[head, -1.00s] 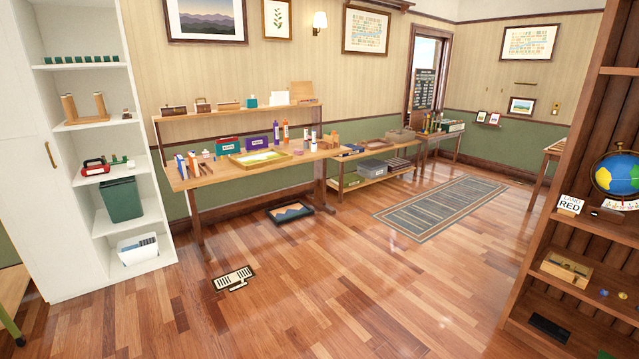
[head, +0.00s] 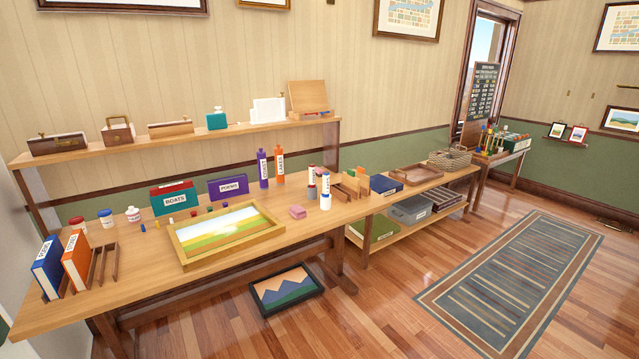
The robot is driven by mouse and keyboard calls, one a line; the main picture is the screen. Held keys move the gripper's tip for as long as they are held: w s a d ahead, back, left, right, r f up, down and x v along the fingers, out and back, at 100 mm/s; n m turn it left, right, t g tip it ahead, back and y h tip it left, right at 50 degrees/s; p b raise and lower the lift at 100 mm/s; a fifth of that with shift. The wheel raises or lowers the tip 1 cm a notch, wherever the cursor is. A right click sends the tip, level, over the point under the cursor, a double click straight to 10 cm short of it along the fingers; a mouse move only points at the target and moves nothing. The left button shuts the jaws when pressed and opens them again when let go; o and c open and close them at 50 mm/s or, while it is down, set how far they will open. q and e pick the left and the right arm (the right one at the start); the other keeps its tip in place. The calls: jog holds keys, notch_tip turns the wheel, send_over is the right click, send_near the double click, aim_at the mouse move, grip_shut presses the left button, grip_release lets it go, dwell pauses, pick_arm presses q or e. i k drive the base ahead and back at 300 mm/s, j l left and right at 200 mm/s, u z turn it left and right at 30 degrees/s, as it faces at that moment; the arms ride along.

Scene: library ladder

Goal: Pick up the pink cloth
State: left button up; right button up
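The pink cloth (head: 298,212) is a small folded pink block on the wooden table (head: 150,290). It lies to the right of a framed landscape picture in a tray-like wooden frame (head: 228,234), near the table's front edge. A white bottle (head: 325,194) stands just right of it. Neither of my grippers shows in the head view.
Books (head: 174,197), bottles (head: 262,168) and jars stand behind and beside the cloth. A raised shelf (head: 180,140) runs along the table's back. A framed mountain picture (head: 287,290) lies on the floor by the table. Bare floor (head: 385,310) and a striped rug (head: 515,275) lie to the right.

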aim_at(297, 210)
jog(key=i+l+u, duration=0.1)
jog(key=i+u, duration=0.15)
jog(key=i, duration=0.45)
jog(key=i+l+u, duration=0.3)
jog(key=i, duration=0.35)
jog(key=i+l+u, duration=0.25)
jog(key=i, duration=0.4)
jog(key=i+l+u, duration=0.3)
jog(key=i+l, duration=0.3)
